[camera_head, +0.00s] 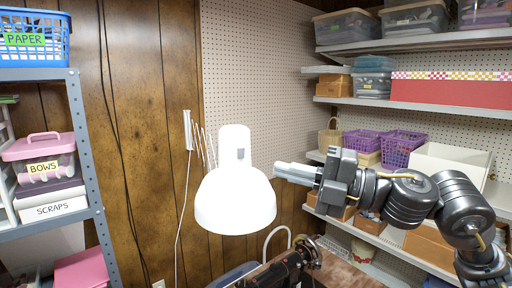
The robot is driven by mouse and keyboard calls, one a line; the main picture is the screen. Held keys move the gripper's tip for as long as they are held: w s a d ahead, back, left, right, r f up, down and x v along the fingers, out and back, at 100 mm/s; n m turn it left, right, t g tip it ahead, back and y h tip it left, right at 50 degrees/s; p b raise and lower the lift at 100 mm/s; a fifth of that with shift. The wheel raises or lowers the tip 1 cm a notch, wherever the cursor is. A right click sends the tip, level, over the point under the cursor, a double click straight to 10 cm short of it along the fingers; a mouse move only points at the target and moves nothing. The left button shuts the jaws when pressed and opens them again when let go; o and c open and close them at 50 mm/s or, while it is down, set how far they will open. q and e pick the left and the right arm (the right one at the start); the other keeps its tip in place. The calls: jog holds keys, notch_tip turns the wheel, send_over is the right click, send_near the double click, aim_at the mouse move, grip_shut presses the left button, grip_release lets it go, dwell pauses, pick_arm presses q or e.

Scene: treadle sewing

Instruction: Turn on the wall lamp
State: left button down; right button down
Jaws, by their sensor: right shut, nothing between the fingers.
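The wall lamp (235,203) has a white bell-shaped shade facing down and a white cylindrical neck with a small grey patch on it, perhaps the switch. It hangs in the middle of the head view, and its bracket (187,130) is on the wood-panelled wall to the left. I cannot tell from the bright shade whether the lamp is lit. My right gripper (279,170) reaches in from the right. It is shut and empty, with its pale fingertips just right of the lamp, at about the height of the shade's top. Contact is not clear. My left gripper is out of view.
A black sewing machine (290,265) stands below the lamp. Shelves with bins, purple baskets (403,148) and a red box (450,91) line the right, behind my right arm. A grey metal rack (85,160) with storage boxes stands at left. A white cord hangs beside the bracket.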

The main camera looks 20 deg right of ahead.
aim_at(241, 153)
jog(key=w+a+r+p, duration=0.1)
jog(key=w+a+p, duration=0.1)
jog(key=w+a, duration=0.2)
jog(key=shift+w+a+p, duration=0.15)
jog(key=shift+w+p, duration=0.2)
jog(key=shift+w, duration=1.1)
jog(key=shift+r, duration=0.1)
